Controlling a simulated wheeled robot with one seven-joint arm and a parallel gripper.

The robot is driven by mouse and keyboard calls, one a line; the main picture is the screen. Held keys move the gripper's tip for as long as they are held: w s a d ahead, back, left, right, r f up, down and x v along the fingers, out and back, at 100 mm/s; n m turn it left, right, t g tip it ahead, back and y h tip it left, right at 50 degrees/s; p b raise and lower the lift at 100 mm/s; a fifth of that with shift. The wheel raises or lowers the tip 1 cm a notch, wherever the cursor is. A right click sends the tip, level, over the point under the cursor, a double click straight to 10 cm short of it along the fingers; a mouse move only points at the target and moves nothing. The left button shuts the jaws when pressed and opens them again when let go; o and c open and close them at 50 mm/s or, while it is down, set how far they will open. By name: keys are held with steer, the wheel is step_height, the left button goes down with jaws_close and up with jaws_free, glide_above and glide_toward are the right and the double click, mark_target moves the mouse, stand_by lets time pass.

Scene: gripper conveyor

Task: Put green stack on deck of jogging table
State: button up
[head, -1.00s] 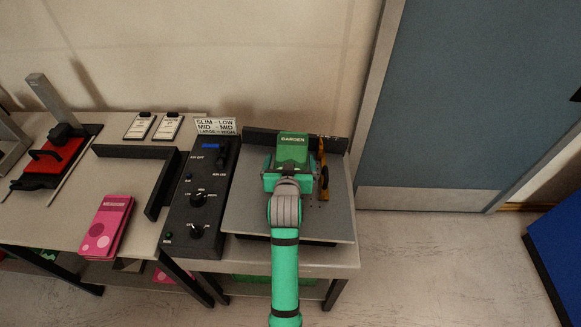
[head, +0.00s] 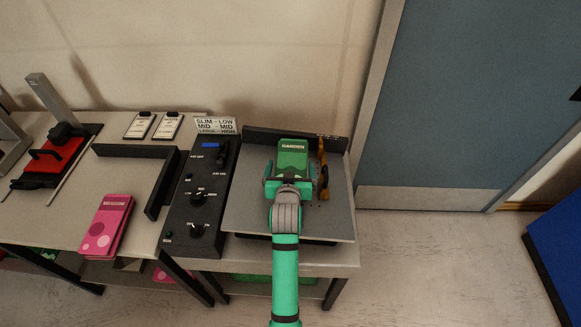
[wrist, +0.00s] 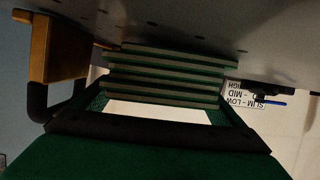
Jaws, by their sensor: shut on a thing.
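The green stack (head: 293,158), with the word GARDEN on its top cover, is over the grey deck of the jogging table (head: 247,205). My gripper (head: 289,178) is shut on the near part of the stack. In the wrist view the stack (wrist: 165,78) shows as several layered green edges, close to the perforated deck surface (wrist: 210,28). I cannot tell whether the stack touches the deck. The stack is near the black back fence (head: 262,135) and left of the yellow side guide (head: 323,172).
A black control panel (head: 200,200) with knobs and a blue switch stands left of the deck, with a size sign (head: 216,125) behind it. A pink stack (head: 106,226) lies on the left table beside a black L-shaped fence (head: 163,180). The deck's left and front areas are clear.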

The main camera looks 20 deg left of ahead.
steer(key=o, duration=1.2)
steer(key=shift+f, duration=0.55)
steer(key=shift+c, duration=0.2)
steer(key=shift+s, duration=0.1)
steer(key=shift+r, duration=0.2)
steer(key=v, duration=0.6)
steer(key=r+v, duration=0.1)
steer(key=v, duration=0.5)
steer(key=shift+r, duration=0.2)
